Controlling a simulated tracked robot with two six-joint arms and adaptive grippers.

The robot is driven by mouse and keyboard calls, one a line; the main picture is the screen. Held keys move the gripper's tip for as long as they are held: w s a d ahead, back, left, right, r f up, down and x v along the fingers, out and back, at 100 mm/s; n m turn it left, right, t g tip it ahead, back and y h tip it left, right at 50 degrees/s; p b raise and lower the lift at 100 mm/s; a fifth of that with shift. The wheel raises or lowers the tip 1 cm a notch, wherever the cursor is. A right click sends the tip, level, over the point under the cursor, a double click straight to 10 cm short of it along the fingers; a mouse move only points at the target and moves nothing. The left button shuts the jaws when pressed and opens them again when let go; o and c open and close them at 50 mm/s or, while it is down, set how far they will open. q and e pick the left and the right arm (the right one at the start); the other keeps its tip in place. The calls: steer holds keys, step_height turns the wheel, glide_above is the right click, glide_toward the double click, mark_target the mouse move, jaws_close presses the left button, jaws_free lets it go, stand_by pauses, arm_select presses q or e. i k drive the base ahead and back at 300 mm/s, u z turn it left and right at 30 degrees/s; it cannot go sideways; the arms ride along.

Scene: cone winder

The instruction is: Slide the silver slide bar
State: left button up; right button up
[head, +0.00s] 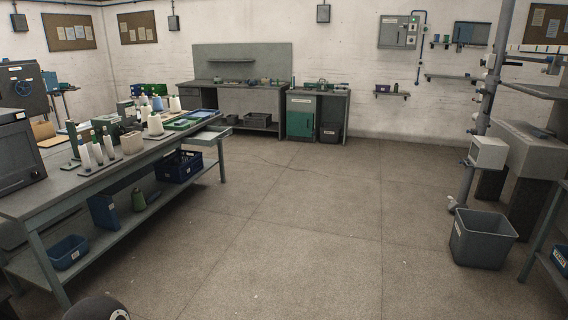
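I cannot make out a silver slide bar for certain in the head view. A machine frame stands at the right edge, with a grey upright post (488,95) and a pale horizontal rail (538,49) near its top. The rail is small and partly cut off by the picture edge, so I cannot tell whether it is the slide bar. Neither gripper is in view. Only a dark rounded part, probably mine, shows at the bottom left edge.
A long workbench (60,184) with cones and trays runs along the left. A blue crate (178,167) sits on its lower shelf. A grey bin (482,238) stands on the floor at right. Benches and a green cabinet (301,118) line the back wall. The middle floor is clear.

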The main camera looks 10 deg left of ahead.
mark_target(144, 124)
steer(key=z, duration=0.05)
steer(key=i, duration=4.05)
steer(key=u, duration=0.4)
steer(key=i, duration=1.4)
steer(key=u, duration=1.1)
steer(key=i, duration=1.1)
steer(key=u, duration=1.25)
steer(key=i, duration=0.95)
steer(key=u, duration=0.3)
steer(key=k, duration=0.75)
steer(key=u, duration=0.05)
